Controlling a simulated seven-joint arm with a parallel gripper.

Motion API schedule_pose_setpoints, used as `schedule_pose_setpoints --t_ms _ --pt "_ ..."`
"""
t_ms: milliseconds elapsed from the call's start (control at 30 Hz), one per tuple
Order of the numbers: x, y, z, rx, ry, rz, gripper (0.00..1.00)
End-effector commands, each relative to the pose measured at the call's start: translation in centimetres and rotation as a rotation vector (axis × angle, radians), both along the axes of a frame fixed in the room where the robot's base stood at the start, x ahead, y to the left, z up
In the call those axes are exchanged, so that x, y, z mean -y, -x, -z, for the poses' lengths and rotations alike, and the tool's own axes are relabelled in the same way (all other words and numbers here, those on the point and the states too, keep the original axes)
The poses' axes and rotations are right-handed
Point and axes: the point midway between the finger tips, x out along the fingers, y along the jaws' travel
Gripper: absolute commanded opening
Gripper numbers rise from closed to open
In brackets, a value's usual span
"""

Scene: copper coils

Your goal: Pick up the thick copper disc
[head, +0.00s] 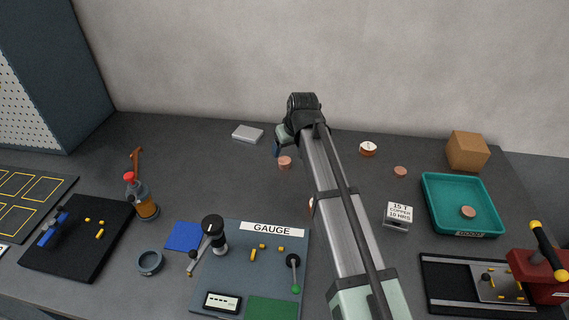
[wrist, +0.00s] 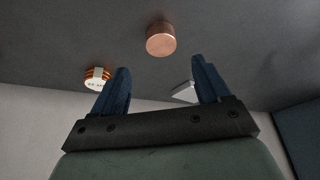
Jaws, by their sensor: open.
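A thick copper disc (head: 285,162) lies on the dark bench just in front of my gripper (head: 277,149). In the wrist view this disc (wrist: 160,40) shows its flat top and tall side, centred a little beyond the fingertips. My gripper (wrist: 161,68) is open, with two blue fingers spread apart and nothing between them. A second copper disc (head: 400,171) lies to the right of my arm. A third disc (head: 468,211) lies in the teal tray (head: 433,203). A reddish edge (head: 311,206) shows beside my arm, mostly hidden by it.
A labelled copper coil (head: 368,148) stands right of my gripper and also shows in the wrist view (wrist: 97,80). A pale flat box (head: 247,132) lies to the left.

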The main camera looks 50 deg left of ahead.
Motion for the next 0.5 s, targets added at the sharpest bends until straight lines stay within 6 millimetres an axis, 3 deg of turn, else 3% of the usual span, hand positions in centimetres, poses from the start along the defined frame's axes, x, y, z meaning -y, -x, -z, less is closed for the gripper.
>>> schedule_pose_setpoints --t_ms 500 --pt "-0.5 0.2 3.3 0.000 0.000 0.001 0.76"
